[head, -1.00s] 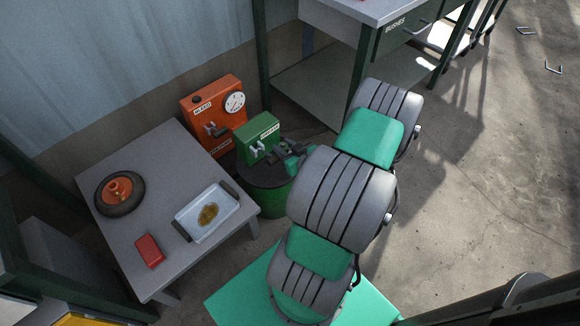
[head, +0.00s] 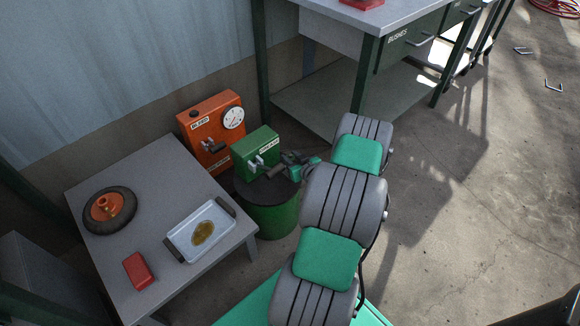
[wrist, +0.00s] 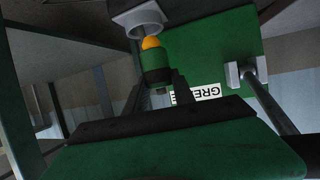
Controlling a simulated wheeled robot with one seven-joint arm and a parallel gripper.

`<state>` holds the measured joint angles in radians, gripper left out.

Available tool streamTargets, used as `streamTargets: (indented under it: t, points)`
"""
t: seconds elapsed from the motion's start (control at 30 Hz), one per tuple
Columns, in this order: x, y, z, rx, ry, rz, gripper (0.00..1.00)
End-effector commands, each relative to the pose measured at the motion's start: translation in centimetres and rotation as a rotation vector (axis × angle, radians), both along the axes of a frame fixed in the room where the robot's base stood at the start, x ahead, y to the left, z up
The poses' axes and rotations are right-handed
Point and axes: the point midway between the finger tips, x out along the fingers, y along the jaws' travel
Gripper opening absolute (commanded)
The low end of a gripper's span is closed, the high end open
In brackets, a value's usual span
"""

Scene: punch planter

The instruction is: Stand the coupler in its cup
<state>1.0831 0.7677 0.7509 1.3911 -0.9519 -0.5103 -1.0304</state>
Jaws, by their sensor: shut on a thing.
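The coupler (wrist: 157,62), a green cylinder with an orange tip, is between the dark fingers of my gripper (wrist: 160,92) in the wrist view. My gripper is shut on it. The cup (wrist: 138,19), a grey ring-shaped holder, is at the top of that view. The orange tip overlaps the cup's opening; I cannot tell whether it is inside. In the head view my gripper (head: 277,172) is at the front of the green box (head: 256,147), above the drum. The coupler and cup are too small to make out there.
The green box stands on a dark-topped green drum (head: 270,217). An orange box with a gauge (head: 208,125) is behind it. A grey table (head: 150,185) at left bears a wheel (head: 109,210), a tray (head: 222,216) and a red block (head: 139,271). A workbench (head: 397,45) stands behind.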

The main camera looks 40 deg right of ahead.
Motion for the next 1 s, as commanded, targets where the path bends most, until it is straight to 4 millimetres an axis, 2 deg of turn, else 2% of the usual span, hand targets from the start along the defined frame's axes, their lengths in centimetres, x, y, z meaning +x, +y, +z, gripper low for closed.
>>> streamTargets:
  t: [0.17,0.33,0.53,0.57,0.8,1.0]
  points:
    - [0.9,-0.6,-1.3,-0.002,-0.002,0.001,0.00]
    - [1.0,-0.6,-4.4,0.000,0.000,0.001,0.00]
    - [1.0,-0.6,-4.4,-0.002,-0.001,0.001,0.00]
    - [1.0,-0.6,-4.4,-0.002,0.000,0.001,0.31]
    - [1.0,-0.6,-4.4,-0.001,0.000,0.000,0.51]
    - [1.0,-0.6,-4.4,-0.001,0.000,0.000,0.53]
